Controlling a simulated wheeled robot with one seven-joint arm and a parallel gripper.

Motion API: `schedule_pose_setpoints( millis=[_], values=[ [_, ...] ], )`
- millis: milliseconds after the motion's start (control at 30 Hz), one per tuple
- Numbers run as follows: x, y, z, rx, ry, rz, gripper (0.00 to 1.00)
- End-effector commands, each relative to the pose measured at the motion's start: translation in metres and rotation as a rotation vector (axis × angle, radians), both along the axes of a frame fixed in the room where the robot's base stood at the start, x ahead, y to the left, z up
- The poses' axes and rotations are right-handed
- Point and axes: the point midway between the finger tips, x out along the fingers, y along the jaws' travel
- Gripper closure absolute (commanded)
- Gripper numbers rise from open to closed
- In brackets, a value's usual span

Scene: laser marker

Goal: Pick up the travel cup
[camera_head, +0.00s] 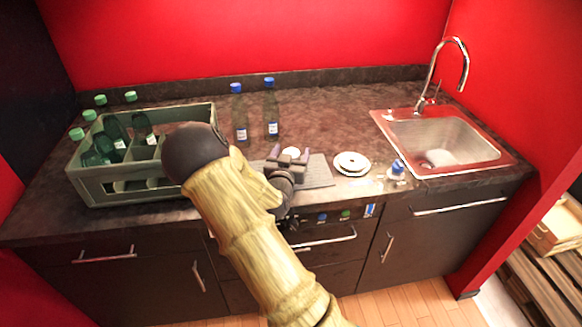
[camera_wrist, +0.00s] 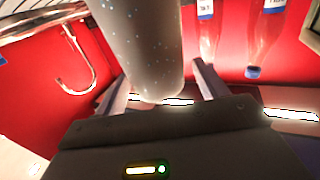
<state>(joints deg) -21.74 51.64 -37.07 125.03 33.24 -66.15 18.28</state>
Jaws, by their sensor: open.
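The travel cup is a grey, speckled, rounded cup (camera_wrist: 140,45). It fills the upper middle of the wrist view, where the scene appears upside down. In the head view only a small whitish top (camera_head: 291,152) shows between my fingers; my gripper and arm hide the rest. My gripper (camera_head: 288,155) is open over the counter, with one finger on either side of the cup. In the wrist view my gripper (camera_wrist: 162,72) also has its fingers apart around the cup. I cannot tell whether either finger touches it.
A crate (camera_head: 125,184) with several green-capped bottles stands left. Two blue-capped bottles (camera_head: 240,120) (camera_head: 271,115) stand behind. Right are stacked white plates (camera_head: 352,162), a small blue-capped bottle (camera_head: 397,170) and a sink (camera_head: 445,140) with a faucet (camera_head: 465,65). A grey mat (camera_head: 317,174) lies by my gripper.

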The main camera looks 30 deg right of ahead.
Motion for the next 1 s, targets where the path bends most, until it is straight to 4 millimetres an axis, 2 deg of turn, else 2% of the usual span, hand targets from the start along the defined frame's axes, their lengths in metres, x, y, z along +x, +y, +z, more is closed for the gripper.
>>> schedule_pose_setpoints(
  millis=[167, 500, 767, 1000],
  values=[
    [0.000, 0.000, 0.000, 0.000, 0.000, 0.000, 0.30],
    [0.000, 0.000, 0.001, -0.001, -0.001, 0.000, 0.97],
    [0.000, 0.001, 0.003, 0.000, -0.002, 0.002, 0.97],
    [0.000, 0.001, 0.025, 0.001, -0.005, 0.002, 0.97]
  ],
)
